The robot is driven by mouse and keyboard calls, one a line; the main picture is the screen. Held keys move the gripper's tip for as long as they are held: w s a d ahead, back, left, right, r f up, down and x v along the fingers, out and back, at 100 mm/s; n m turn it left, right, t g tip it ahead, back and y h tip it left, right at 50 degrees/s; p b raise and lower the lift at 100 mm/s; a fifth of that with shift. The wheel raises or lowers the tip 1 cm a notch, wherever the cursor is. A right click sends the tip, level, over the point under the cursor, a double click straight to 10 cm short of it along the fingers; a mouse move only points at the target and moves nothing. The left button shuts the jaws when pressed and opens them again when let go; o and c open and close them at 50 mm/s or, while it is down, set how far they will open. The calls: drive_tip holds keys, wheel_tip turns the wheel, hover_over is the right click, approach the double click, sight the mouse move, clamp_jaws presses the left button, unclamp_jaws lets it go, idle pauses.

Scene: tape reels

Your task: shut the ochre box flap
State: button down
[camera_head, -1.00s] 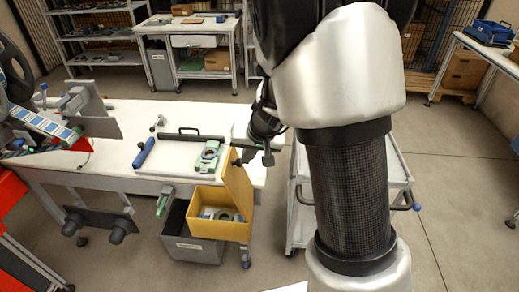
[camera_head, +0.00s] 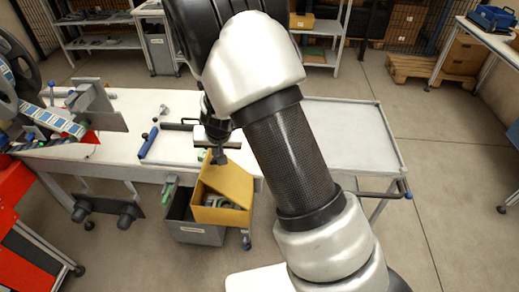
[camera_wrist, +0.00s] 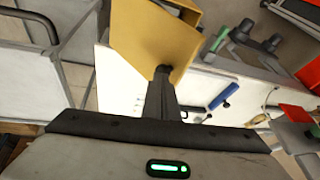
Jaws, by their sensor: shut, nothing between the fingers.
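The ochre box (camera_head: 218,216) hangs at the front edge of the white table, and its flap (camera_head: 230,180) is hinged along the right side. My gripper (camera_head: 218,158) is shut and empty, at the upper left of the flap. In the wrist view, the fingertips (camera_wrist: 162,72) are at the edge of the flap (camera_wrist: 145,40) and seem to touch it. The exact contact is hard to tell.
The white table (camera_head: 120,150) holds a blue-handled tool (camera_head: 149,142) and a reel machine (camera_head: 55,120) at the left. A white cart (camera_head: 345,140) stands at the right.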

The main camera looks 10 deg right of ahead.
sight(205, 161)
drive_tip(key=shift+w+a+f, duration=0.15)
drive_tip(key=shift+a+f, duration=0.1)
drive_tip(key=shift+a, duration=0.2)
drive_tip(key=shift+w+a+f, duration=0.1)
drive_tip(key=shift+a+f, duration=0.1)
drive_tip(key=shift+a, duration=0.2)
drive_tip(key=shift+w+a+f+n+g+h, duration=0.2)
drive_tip(key=shift+a+f+h, duration=0.35)
drive_tip(key=shift+h, duration=0.2)
drive_tip(key=shift+w+a+f+n+g+h, duration=0.1)
drive_tip(key=shift+w+a+f+g+h, duration=0.1)
drive_tip(key=shift+a+f+h, duration=0.35)
drive_tip(key=shift+a, duration=0.35)
drive_tip(key=w+a+f+h+b, duration=0.1)
drive_tip(key=a+f+h+b, duration=0.1)
drive_tip(key=f, duration=0.4)
drive_tip(key=w+a+f+g+h+b, duration=0.1)
drive_tip(key=a+f+h+b, duration=0.1)
drive_tip(key=a+f+b, duration=0.3)
drive_tip(key=shift+f+n+b, duration=0.3)
drive_tip(key=shift+f+b, duration=0.35)
drive_tip(key=shift+b, duration=0.05)
